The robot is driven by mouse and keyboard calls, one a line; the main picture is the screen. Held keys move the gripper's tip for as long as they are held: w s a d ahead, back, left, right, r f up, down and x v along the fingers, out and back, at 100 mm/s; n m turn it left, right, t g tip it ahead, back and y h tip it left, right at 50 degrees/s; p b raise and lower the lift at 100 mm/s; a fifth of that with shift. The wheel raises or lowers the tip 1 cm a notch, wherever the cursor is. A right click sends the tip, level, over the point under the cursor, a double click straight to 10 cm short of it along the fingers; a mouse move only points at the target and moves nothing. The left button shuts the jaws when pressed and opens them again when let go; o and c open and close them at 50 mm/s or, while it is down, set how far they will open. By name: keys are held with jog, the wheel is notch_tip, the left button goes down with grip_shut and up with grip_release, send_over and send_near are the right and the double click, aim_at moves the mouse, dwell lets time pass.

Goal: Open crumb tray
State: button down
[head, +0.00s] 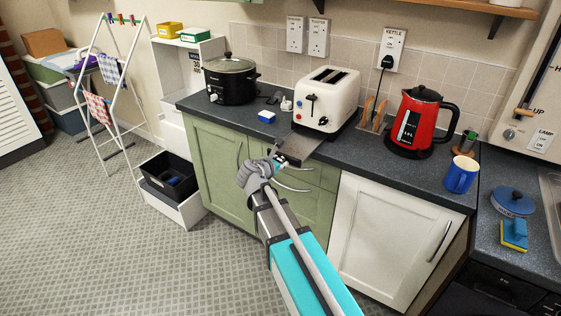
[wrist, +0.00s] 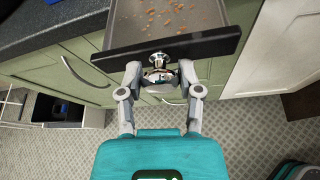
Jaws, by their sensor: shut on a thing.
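The white toaster (head: 326,100) stands on the dark worktop against the tiled wall. Its metal crumb tray (head: 304,147) sticks out from its lower front, past the worktop's front edge. In the wrist view the crumb tray (wrist: 125,27) has brown crumbs on its floor and a black front strip with a round metal knob (wrist: 159,57). My gripper (wrist: 160,75) is shut on the knob, with a finger on each side. In the head view my gripper (head: 275,162) is in front of the drawers, and the knob is hard to make out. The tray's back end is not visible.
A red kettle (head: 421,122), a blue mug (head: 460,174) and a black slow cooker (head: 231,80) stand on the worktop. A small blue-and-white box (head: 267,117) lies left of the toaster. Green drawers (head: 295,190) are below the tray. Floor space is open at left.

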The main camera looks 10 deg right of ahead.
jog(key=shift+c, duration=1.3)
grip_release()
jog(key=shift+w+d, duration=0.1)
